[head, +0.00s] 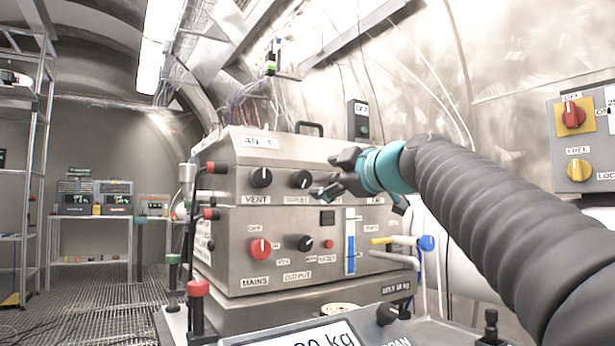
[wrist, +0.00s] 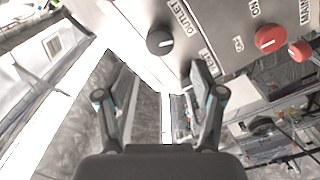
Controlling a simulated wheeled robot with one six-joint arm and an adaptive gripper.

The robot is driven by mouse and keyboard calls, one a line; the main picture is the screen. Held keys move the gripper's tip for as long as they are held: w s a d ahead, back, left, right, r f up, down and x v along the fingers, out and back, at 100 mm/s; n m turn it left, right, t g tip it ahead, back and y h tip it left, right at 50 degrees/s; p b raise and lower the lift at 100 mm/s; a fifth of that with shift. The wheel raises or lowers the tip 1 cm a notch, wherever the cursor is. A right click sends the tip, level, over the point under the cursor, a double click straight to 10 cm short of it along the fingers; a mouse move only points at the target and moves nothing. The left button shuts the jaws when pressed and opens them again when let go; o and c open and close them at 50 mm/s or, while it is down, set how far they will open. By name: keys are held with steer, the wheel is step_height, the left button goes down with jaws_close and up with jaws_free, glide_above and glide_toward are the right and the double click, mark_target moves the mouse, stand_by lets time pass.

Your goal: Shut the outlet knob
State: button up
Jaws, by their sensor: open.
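The outlet knob is a black round knob (wrist: 160,41) beside the label OUTLET in the wrist view, with a pale pointer mark on its face. In the head view it appears to be the black knob (head: 300,179) in the upper row of the steel cabinet, right of the VENT knob (head: 261,177). My gripper (head: 328,188) is open and empty, just right of that knob and close to the cabinet front. In the wrist view the two fingers (wrist: 162,82) are spread, with the knob ahead of the gap between them, apart from both. The cabinet's upper right is hidden behind my gripper.
The lower cabinet row has a red MAINS knob (head: 260,248), a black OUTPUT knob (head: 305,243) and a small red button (head: 328,244). Pipes with a blue end (head: 426,242) stick out at right. A scale display (head: 318,335) stands in front. A grey panel (head: 585,140) is far right.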

mark_target(306, 180)
steer(key=p+x, duration=0.2)
steer(key=x, duration=0.6)
steer(key=shift+w+a+p, duration=0.25)
steer(key=shift+w+p, duration=0.05)
steer(key=shift+p, duration=0.05)
steer(key=c, duration=1.1)
steer(key=shift+c, duration=0.2)
